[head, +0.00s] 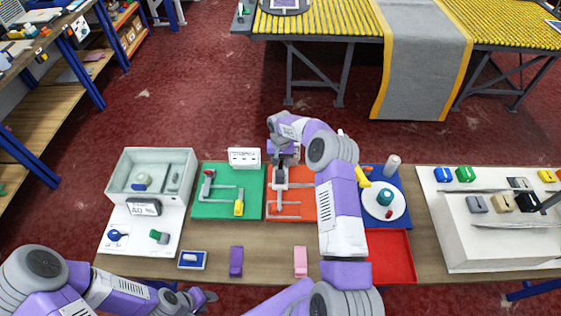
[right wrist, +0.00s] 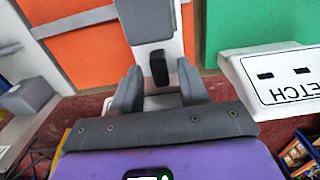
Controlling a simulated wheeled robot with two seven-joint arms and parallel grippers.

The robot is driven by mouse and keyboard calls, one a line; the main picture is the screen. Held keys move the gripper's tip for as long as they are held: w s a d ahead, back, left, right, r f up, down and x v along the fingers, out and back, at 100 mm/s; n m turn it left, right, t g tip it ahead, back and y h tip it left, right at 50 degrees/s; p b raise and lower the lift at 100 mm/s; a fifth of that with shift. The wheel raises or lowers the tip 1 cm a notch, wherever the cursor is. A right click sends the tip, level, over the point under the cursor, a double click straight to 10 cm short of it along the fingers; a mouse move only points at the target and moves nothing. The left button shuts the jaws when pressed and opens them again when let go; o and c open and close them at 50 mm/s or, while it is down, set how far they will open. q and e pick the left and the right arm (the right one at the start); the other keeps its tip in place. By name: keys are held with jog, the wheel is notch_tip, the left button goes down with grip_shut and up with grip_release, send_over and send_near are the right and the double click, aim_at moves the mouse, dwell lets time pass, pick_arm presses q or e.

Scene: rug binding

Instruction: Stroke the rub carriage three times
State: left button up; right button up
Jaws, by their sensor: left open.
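The orange panel (head: 305,207) carries grey rails and a pale upright piece (head: 280,175), which I take for the rub carriage. My right gripper (head: 285,158) is over the far end of this panel. In the right wrist view its two grey fingers (right wrist: 161,88) stand apart, either side of a black knob (right wrist: 158,68) on a white and grey bar (right wrist: 150,22). Gaps show between the knob and the fingers. My left gripper (head: 205,297) is open and empty in front of the table's near edge, far from the panel.
A green panel (head: 225,207) with a red knob and a yellow block lies to the left. A white sign (head: 244,158) stands behind it; part of its lettering reads "ETCH" in the right wrist view. A red tray (head: 392,255) and blue board (head: 398,212) are right of my right arm.

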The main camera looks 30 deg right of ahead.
grip_shut()
